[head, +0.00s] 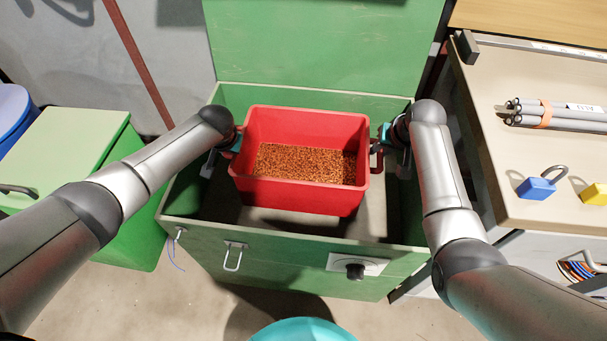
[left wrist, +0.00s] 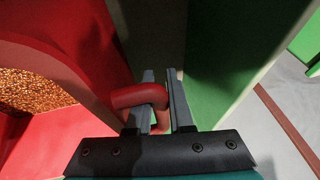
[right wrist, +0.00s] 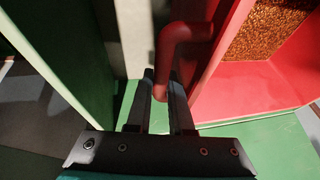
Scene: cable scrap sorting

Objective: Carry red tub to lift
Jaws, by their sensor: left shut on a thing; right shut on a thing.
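The red tub (head: 300,196), partly filled with copper-brown granules (head: 305,162), is upright inside or just above an open green box (head: 290,246). Whether its base touches the box floor cannot be told. My left gripper (head: 236,141) is shut on the tub's left handle, a red bar that shows between the fingers in the left wrist view (left wrist: 142,97). My right gripper (head: 379,141) is shut on the right handle, which shows in the right wrist view (right wrist: 180,38). No lift can be made out for certain.
The box's green lid (head: 325,45) stands open behind the tub. A green bin (head: 75,150) is at left. A beige worktop (head: 500,185) at right holds grey cables (head: 560,114) and a blue padlock (head: 537,188). A teal round thing (head: 303,332) is at the front.

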